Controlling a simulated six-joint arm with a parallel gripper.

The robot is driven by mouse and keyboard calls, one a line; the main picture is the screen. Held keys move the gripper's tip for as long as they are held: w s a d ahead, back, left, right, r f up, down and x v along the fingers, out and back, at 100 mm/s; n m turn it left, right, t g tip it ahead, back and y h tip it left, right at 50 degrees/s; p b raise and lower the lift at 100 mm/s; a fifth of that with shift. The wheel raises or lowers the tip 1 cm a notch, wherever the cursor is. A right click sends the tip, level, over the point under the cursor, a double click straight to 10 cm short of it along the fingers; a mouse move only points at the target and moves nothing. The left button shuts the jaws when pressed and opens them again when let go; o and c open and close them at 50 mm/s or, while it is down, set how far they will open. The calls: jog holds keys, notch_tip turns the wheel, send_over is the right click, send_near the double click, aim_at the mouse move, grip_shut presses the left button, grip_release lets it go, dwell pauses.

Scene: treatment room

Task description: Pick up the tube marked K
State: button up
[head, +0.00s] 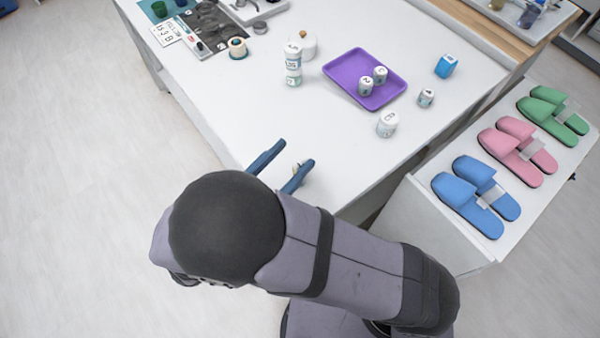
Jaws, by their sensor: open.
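My gripper (296,153) is open over the near edge of the white table (240,110), its two blue fingers pointing away from me. A small pale thing (298,168) shows partly between the fingers; I cannot tell what it is. I cannot read a K on any item. Small white marked containers stand on the table: one (388,124) right of my gripper, a smaller one (427,98) beyond it, and two, near (366,86) and far (380,76), on the purple tray (341,67). A tall white column (293,66) with a marked top stands left of the tray.
A white lidded jar (306,48) stands behind the column, a blue box (446,66) right of the tray. A tape roll (237,47) and dark mat (212,25) lie at back left. Slippers (468,197) rest on a lower right stand. The table's left middle is clear.

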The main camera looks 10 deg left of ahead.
notch_tip(320, 180, down, 9)
jog(key=shift+r, duration=0.2)
jog(key=shift+p+x, duration=1.35)
jog(key=shift+x, duration=2.05)
jog(key=shift+w+d, duration=0.25)
jog(key=shift+d, duration=0.05)
jog(key=c, duration=1.1)
